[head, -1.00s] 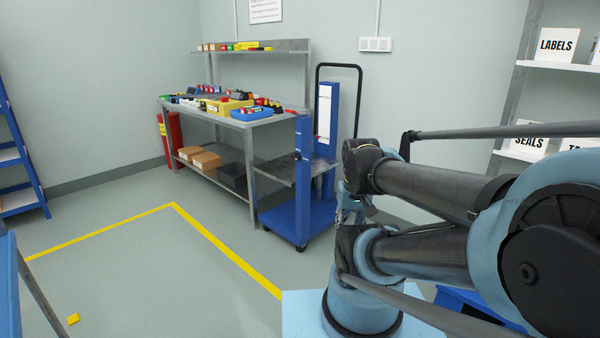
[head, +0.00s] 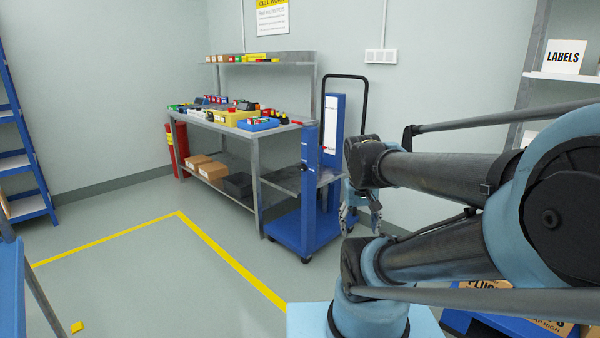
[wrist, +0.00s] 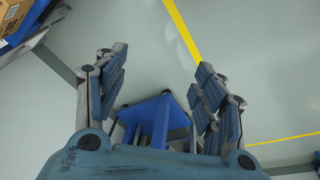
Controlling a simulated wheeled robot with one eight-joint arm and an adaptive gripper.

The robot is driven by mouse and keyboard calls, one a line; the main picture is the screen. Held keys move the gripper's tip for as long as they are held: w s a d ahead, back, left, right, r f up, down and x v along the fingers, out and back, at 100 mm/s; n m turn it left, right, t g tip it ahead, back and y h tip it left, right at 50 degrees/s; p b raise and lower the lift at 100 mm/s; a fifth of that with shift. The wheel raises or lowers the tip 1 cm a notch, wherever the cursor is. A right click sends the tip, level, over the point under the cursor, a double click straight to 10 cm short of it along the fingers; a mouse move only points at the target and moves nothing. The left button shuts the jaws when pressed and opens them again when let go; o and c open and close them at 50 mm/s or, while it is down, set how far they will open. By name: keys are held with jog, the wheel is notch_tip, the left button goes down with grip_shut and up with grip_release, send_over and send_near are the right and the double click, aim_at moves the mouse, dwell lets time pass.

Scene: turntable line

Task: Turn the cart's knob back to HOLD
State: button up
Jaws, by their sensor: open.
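The blue cart (head: 289,238) stands at the right end of the workbench, with two blue posts and a black hoop handle. A small dark round part (head: 304,166) shows on its front post; I cannot tell whether it is the knob, nor read any marking or setting. My gripper (head: 360,230) hangs open with fingers down, to the right of the cart in the picture, partly behind my arm. In the wrist view my gripper (wrist: 161,62) has its fingers spread and empty. A blue structure (wrist: 158,112) shows beyond and between them; I cannot tell surely what it is.
The workbench (head: 262,136) holds several coloured bins and small parts. A red cylinder (head: 177,145) stands at its left end. A labelled shelf (head: 562,77) is at the right. The floor inside the yellow line (head: 232,263) is mostly clear.

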aim_at(300, 168)
jog(key=w+d+r+m+h, duration=0.15)
jog(key=w+r, duration=0.35)
jog(key=w, duration=0.5)
jog(key=w+a+r+m+t+h, duration=0.1)
jog(key=w+a+m+t+h, duration=0.15)
jog(key=w, duration=1.15)
jog(key=w+a+r+m+t+h, duration=0.1)
jog(key=w+a+h, duration=0.25)
jog(key=w, duration=1.15)
jog(key=w+a+f+m+t+h, duration=0.25)
jog(key=w+a+f, duration=0.35)
jog(key=w+a, duration=0.55)
jog(key=w+a+f+m+t+h, duration=0.2)
jog(key=w+a+f+t, duration=0.3)
jog(key=a+f, duration=0.6)
jog(key=shift+n+g, duration=0.25)
jog(key=shift+g, duration=0.25)
jog(key=x, duration=1.8)
jog(key=shift+w+a+r, duration=0.25)
jog(key=shift+w+a, duration=0.05)
jog(key=c, duration=1.1)
